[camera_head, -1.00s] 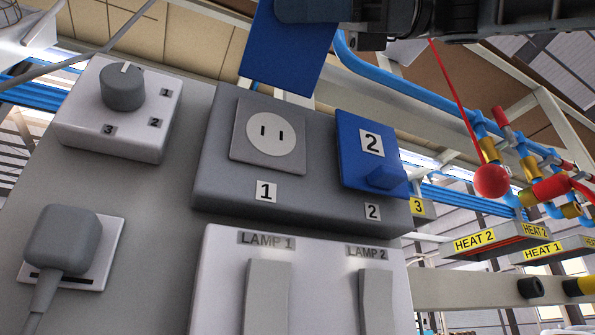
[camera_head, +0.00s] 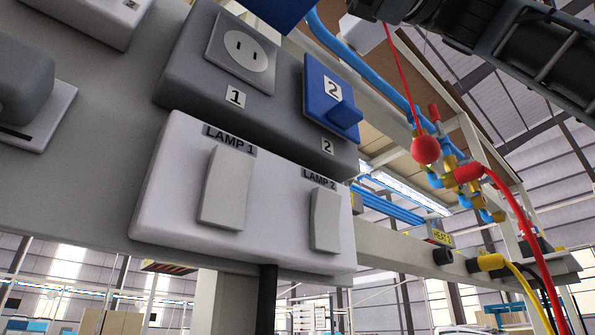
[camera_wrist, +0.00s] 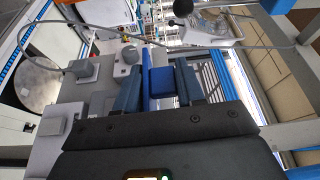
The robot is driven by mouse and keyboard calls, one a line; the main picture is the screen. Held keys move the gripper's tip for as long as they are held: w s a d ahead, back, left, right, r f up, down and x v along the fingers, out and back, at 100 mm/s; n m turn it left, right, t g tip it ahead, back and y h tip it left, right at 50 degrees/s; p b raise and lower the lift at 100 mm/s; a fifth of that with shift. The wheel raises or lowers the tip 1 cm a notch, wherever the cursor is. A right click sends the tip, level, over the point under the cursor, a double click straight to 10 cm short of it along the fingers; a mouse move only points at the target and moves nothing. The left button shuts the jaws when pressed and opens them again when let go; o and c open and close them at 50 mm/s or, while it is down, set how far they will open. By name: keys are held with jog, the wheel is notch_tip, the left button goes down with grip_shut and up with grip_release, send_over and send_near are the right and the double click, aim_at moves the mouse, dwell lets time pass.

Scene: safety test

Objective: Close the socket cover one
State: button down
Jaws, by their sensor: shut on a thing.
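Socket one (camera_head: 242,55), a grey plate with a round white two-slot face, is uncovered above label 1. The blue socket cover one (camera_head: 280,8) stands raised above it, cut off by the top edge. My gripper (camera_wrist: 157,74) is shut on the blue knob of this cover (camera_wrist: 161,87) in the wrist view. The cover's panel (camera_wrist: 146,62) shows nearly edge-on there. My fingertips are out of the head view. Socket cover two (camera_head: 325,88), blue with a 2 on it, lies closed over its socket.
The white LAMP 1 switch (camera_head: 226,187) and LAMP 2 switch (camera_head: 325,220) sit below the sockets. A plug (camera_head: 22,82) is at the left. A red ball on a red line (camera_head: 425,150) and blue pipes with red valves (camera_head: 468,172) are at the right.

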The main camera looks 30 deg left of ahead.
jog(key=w+a+f+n+g+b, duration=0.1)
jog(key=a+f+n+g+b, duration=0.1)
jog(key=f+n, duration=0.4)
jog(key=shift+w+a+f+n+g+y+b, duration=0.15)
jog(key=shift+a+f+n+g+y+b, duration=0.2)
jog(key=shift+a+f+b, duration=0.8)
jog(key=shift+d+f+p, duration=0.35)
jog(key=shift+d+f, duration=0.05)
jog(key=c, duration=0.9)
grip_release()
